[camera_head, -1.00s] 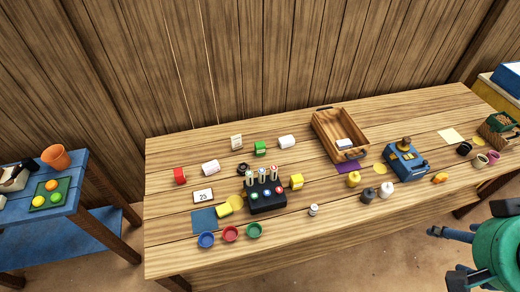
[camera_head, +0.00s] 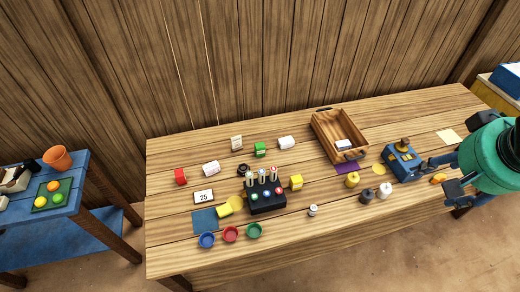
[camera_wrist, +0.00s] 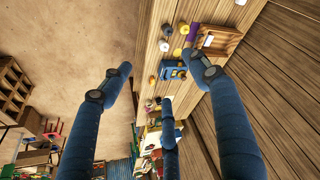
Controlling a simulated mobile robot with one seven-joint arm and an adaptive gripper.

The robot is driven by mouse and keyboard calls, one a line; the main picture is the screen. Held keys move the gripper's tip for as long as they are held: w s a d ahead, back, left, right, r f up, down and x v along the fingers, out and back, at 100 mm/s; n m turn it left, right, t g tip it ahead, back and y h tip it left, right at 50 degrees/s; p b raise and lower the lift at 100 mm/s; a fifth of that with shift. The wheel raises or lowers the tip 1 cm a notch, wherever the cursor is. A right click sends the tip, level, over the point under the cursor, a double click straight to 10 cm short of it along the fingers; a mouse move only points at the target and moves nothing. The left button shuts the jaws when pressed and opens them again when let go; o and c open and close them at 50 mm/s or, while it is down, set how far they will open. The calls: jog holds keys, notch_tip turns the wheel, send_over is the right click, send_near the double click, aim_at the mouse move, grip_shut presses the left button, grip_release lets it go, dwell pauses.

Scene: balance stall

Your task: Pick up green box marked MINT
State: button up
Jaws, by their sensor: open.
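A small green box (camera_head: 260,150) stands near the back of the wooden table, left of the crate, in the head view. It has a pale label whose lettering is too small to read. I cannot make it out in the wrist view. My gripper (camera_head: 438,174) is at the right end of the table, open and empty, far to the right of the green box. Its blue fingers also show spread apart in the wrist view (camera_wrist: 158,78).
A wooden crate (camera_head: 318,126), a blue scale (camera_head: 405,172) and yellow, grey and white weights lie between my gripper and the green box. A white cylinder (camera_head: 286,142) is right of the box. A black rack (camera_head: 266,208) of tubes stands in front.

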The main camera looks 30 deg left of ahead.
jog(key=w+a+n+g+p, duration=0.2)
jog(key=w+a, duration=1.1)
jog(key=w, duration=0.3)
jog(key=w+a+f+n+p, duration=0.1)
jog(key=w+a+f, duration=0.3)
jog(key=a, duration=0.3)
jog(key=w+a+f+n, duration=0.1)
jog(key=w+a+f, duration=0.25)
jog(key=a, duration=0.25)
jog(key=w+a+f+n+g+p, duration=0.2)
jog(key=a+f+n+p, duration=0.1)
jog(key=a+f, duration=2.5)
jog(key=a, duration=0.2)
jog(key=shift+w+a+g+h, duration=0.15)
jog(key=shift+a+g+h, duration=0.15)
jog(key=shift+a, duration=0.1)
jog(key=shift+f, duration=0.15)
